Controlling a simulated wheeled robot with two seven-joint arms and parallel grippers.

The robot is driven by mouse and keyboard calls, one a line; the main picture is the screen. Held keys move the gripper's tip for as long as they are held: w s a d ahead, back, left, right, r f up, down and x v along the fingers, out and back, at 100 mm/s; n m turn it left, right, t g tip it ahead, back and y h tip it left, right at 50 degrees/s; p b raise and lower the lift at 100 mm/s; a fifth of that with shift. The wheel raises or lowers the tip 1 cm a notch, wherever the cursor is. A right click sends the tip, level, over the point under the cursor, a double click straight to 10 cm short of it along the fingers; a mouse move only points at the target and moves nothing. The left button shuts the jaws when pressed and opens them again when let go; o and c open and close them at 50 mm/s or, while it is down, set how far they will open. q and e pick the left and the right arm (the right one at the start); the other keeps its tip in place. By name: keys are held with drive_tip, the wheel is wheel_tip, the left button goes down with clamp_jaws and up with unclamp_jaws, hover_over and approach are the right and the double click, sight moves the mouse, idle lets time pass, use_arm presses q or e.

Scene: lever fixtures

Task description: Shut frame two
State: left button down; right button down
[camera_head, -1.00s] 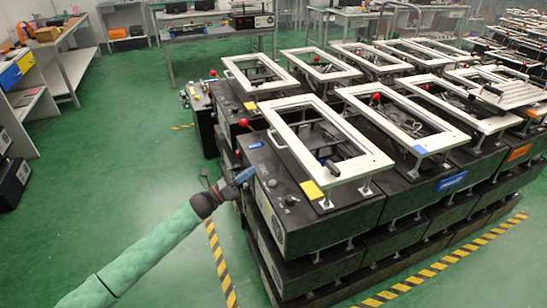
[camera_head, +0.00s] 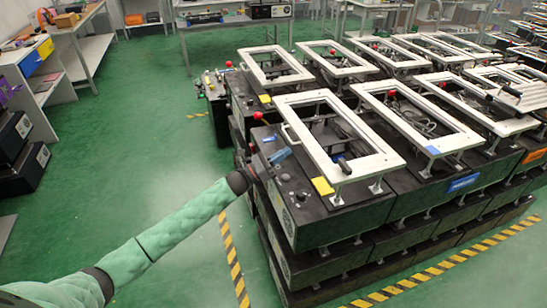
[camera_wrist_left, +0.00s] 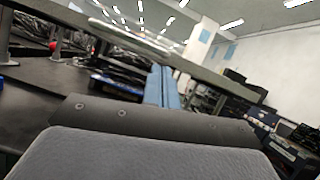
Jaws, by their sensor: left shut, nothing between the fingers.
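Several white rectangular frames lie flat above black fixture boxes in the head view. The nearest white frame (camera_head: 375,165) has a yellow tag (camera_head: 322,186) at its front corner and a dark handle (camera_head: 344,166). The white frame to its right (camera_head: 445,140) has a blue tag (camera_head: 433,150). No number is readable, so I cannot tell which is frame two. My left gripper (camera_head: 280,156) is shut and empty, its blue fingers at the left side of the nearest frame, over the box's edge. Those fingers (camera_wrist_left: 162,88) also show in the left wrist view. Contact cannot be told.
A red-knobbed lever (camera_head: 258,116) stands at the back left of the nearest black box (camera_head: 340,215). Further fixtures stand behind and to the right. Yellow-black floor tape (camera_head: 234,265) runs along the stack. The green floor (camera_head: 130,165) at left is open.

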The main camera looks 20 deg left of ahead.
use_arm(q)
drive_tip(key=shift+w+d+r, duration=0.25)
drive_tip(key=shift+w+d, duration=0.1)
drive_tip(key=shift+d, duration=0.15)
use_arm(e)
drive_tip(key=shift+s+d+r, duration=0.2)
drive_tip(key=shift+d+r, duration=0.05)
drive_tip(key=shift+r, duration=0.1)
